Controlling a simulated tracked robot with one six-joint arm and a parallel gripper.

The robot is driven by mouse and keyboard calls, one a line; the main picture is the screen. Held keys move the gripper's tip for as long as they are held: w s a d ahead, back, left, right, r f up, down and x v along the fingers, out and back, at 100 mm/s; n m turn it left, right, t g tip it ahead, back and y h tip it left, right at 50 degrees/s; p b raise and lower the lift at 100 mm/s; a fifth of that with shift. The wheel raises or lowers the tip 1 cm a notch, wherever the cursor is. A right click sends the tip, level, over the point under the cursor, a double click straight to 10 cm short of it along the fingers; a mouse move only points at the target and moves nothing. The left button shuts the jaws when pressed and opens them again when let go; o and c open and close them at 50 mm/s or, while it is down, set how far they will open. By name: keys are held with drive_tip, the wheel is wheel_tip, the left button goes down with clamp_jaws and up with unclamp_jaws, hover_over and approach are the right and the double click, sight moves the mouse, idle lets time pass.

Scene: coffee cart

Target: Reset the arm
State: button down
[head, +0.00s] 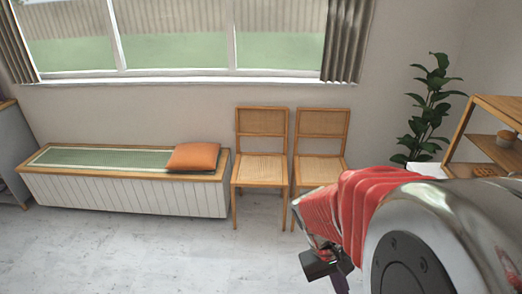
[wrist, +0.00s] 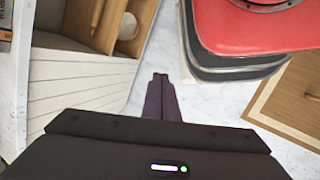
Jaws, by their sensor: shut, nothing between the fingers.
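My gripper (wrist: 161,76) shows in the wrist view as two dark fingers lying together, shut and empty, over the pale floor. In the head view my arm, with red and polished metal parts, fills the lower right. The dark end of my gripper hangs low there and is partly cut off by the bottom edge.
A white bench (head: 130,195) with an orange cushion (head: 194,157) stands under the window. Two wooden chairs (head: 260,168) (head: 321,160) stand beside it. A plant (head: 430,110) and wooden shelf (head: 490,140) are at right. The floor (head: 130,250) before the bench is clear.

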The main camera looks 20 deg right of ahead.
drive_tip(key=w+a+r+n+t+y, duration=0.1)
drive_tip(key=w+a+r+t, duration=0.3)
drive_tip(key=a+r, duration=0.4)
drive_tip(key=w+a+r+n+t+y, duration=0.1)
drive_tip(key=w+a+r+n+t, duration=0.1)
drive_tip(key=w+a+r+t, duration=0.3)
drive_tip(key=a+r, duration=0.3)
drive_tip(key=a, duration=0.2)
drive_tip(key=shift+a+y, duration=0.2)
drive_tip(key=shift+y, duration=0.2)
